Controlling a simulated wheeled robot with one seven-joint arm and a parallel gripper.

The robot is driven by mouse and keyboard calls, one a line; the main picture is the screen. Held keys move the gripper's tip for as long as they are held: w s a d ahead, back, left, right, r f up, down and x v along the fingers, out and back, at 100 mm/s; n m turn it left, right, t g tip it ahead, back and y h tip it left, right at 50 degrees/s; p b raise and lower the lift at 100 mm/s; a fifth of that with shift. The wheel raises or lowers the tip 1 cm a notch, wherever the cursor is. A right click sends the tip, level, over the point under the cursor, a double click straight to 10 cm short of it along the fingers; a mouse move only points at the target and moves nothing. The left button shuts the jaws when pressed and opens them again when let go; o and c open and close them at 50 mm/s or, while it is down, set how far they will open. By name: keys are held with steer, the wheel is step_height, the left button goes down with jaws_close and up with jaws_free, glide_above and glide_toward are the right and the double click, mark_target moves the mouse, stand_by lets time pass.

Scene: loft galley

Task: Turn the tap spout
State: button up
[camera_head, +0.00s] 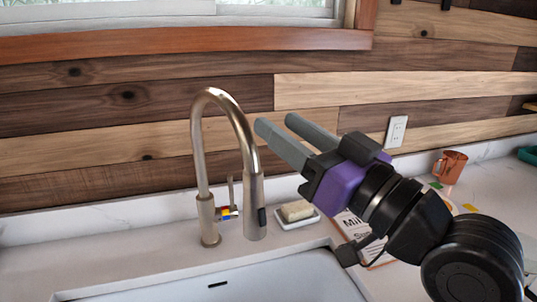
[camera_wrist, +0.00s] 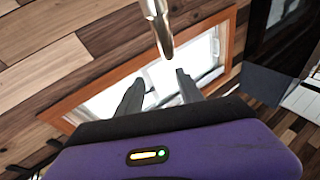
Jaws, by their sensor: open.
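The tap is a tall brushed-metal gooseneck standing behind the sink; its spout (camera_head: 232,108) arches over and hangs down toward the right front. The lever and a small coloured tag (camera_head: 229,212) are low on the tap body. My gripper (camera_head: 275,129) is open and empty, just right of the spout's downward part at about the height of the arch. Its fingers point left toward the spout; I cannot tell whether they touch it. In the wrist view the spout (camera_wrist: 158,28) shows beyond and between the two fingertips (camera_wrist: 160,82).
A white sink (camera_head: 230,280) lies in front of the tap. A soap dish (camera_head: 297,218) with a soap bar sits right of it. A printed sheet (camera_head: 352,232) lies under my arm, and an orange mug (camera_head: 450,167) stands farther right. A wood-plank wall is behind.

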mark_target(258, 161)
steer(key=f+g, duration=0.1)
steer(key=a+f+n+g, duration=0.1)
steer(key=f, duration=0.1)
steer(key=s+f+g, duration=0.1)
steer(key=f+g, duration=0.1)
steer(key=shift+a, duration=0.3)
steer(key=shift+w+a+f+n, duration=0.15)
steer(key=shift+w+n, duration=0.05)
steer(key=shift+n, duration=0.1)
steer(key=p+x, duration=0.1)
steer(key=x, duration=0.6)
steer(key=shift+w, duration=0.15)
steer(key=shift+a, duration=0.1)
jaws_close()
stand_by(0.5)
